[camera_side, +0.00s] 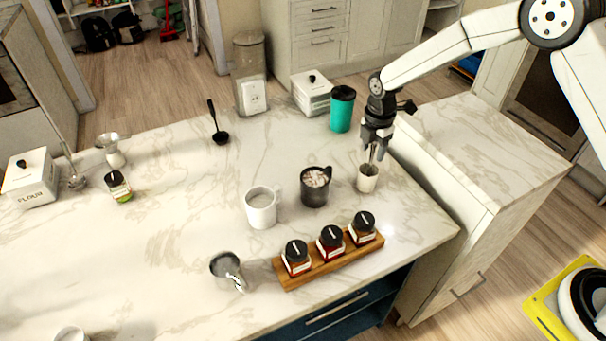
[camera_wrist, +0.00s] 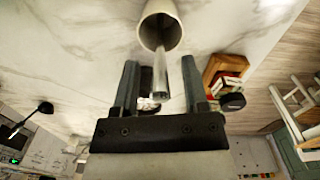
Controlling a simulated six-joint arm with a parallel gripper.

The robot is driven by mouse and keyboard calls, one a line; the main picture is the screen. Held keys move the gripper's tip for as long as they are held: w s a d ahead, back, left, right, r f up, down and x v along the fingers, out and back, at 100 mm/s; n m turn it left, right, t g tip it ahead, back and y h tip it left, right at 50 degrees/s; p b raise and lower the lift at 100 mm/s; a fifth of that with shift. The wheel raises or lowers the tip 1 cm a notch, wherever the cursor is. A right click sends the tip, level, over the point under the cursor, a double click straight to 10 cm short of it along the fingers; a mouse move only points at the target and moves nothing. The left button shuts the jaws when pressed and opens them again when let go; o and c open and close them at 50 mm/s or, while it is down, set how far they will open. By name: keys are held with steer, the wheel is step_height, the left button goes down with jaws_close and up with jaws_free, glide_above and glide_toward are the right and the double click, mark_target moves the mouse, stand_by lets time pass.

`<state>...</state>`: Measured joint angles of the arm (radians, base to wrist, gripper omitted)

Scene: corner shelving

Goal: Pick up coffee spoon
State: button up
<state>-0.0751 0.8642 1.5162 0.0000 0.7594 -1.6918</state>
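The coffee spoon stands upright in a small white cup (camera_side: 367,183) near the right end of the marble counter; its thin handle (camera_side: 371,156) rises above the rim. The wrist view shows the silver handle (camera_wrist: 160,75) coming out of the cup (camera_wrist: 167,40). The spoon's lower end is hidden inside the cup. My gripper (camera_side: 375,143) is above the cup, pointing down. In the wrist view its two fingers (camera_wrist: 161,78) are apart, one on each side of the handle, with gaps visible on both sides.
A dark mug (camera_side: 316,187) stands close left of the cup, with a white mug (camera_side: 261,208) beyond it. A wooden rack of spice jars (camera_side: 327,263) lies in front. A teal tumbler (camera_side: 342,109) stands behind, near my gripper. The counter's right edge is close.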

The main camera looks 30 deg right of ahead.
jaws_close()
steer(key=shift+r, duration=5.05)
steer(key=shift+a, duration=0.1)
